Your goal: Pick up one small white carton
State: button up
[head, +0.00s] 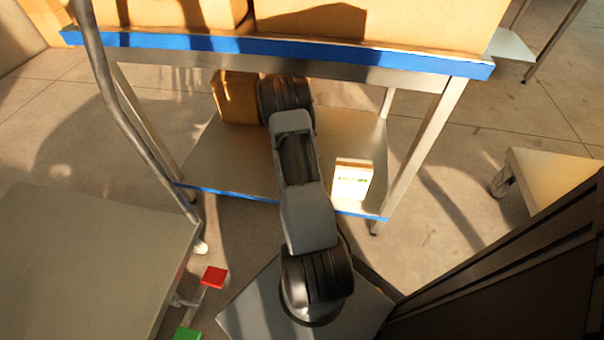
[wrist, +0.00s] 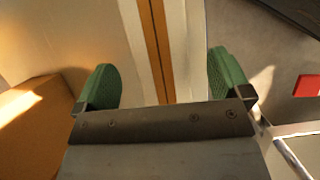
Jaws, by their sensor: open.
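A small white carton (head: 351,182) stands upright on the lower shelf (head: 222,160) of the metal table, near its front right edge. Sunlight falls on it. My arm reaches under the tabletop to the left of the carton. My gripper (wrist: 165,82) shows in the wrist view with its two green-padded fingers spread wide and nothing held between them. In the head view the gripper is hidden behind my arm.
A cardboard box (head: 236,98) stands at the back left of the lower shelf. The blue-edged tabletop (head: 270,47) above carries large cardboard boxes and limits height. Table legs stand either side. A grey surface (head: 85,255) is at left, with a red pedal (head: 214,277) beside it.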

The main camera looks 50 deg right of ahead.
jog(key=b+x, duration=0.2)
jog(key=x, duration=0.3)
jog(key=shift+s+f, duration=0.1)
jog(key=shift+f, duration=0.05)
dwell(0.3)
grip_shut()
jog(key=shift+d, duration=0.1)
dwell(0.6)
